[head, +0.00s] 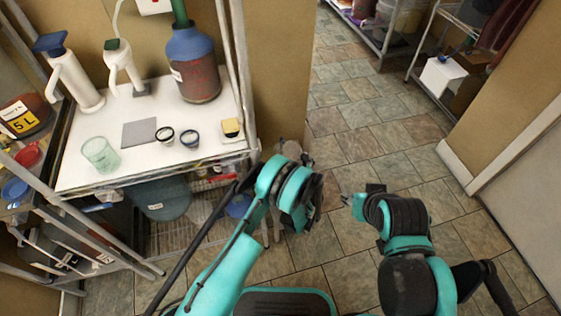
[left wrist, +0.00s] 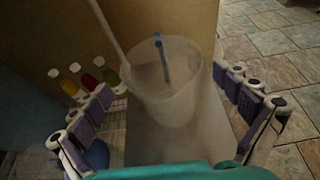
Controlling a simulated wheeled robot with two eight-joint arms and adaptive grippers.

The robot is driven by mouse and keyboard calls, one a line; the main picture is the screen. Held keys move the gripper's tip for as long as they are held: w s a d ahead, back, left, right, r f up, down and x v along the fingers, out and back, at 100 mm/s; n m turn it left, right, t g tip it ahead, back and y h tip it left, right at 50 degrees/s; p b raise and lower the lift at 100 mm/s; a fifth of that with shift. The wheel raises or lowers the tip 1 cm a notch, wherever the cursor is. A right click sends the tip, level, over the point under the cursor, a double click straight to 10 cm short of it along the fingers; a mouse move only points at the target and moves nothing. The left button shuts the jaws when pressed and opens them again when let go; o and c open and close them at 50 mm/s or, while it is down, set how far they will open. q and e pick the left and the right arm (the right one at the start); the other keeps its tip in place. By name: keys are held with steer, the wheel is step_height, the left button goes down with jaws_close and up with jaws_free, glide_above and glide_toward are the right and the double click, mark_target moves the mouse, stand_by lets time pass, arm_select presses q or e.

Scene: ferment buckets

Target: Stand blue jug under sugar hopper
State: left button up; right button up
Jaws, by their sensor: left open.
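In the left wrist view a translucent jug-like container (left wrist: 183,98) with a blue strip (left wrist: 162,58), possibly its handle, stands upright between the spread fingers of my left gripper (left wrist: 168,88). I take it for the blue jug but cannot be certain. The fingers are open, one on each side, with no clear contact. In the head view my left gripper (head: 303,205) is in front of the rack's right end and hides most of this container. My right gripper (head: 358,201) is over the floor; its opening is unclear. I cannot tell for sure which thing is the sugar hopper.
Small coloured bottles (left wrist: 88,84) stand left in the wrist view.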

mark_target(283, 146)
arm_select(q)
steer(key=b+x, duration=0.2)
steer(key=x, duration=0.5)
steer(key=shift+f+b, duration=0.25)
steer(key=shift+b, duration=0.1)
steer(key=shift+r, duration=0.1)
steer(key=c, duration=1.4)
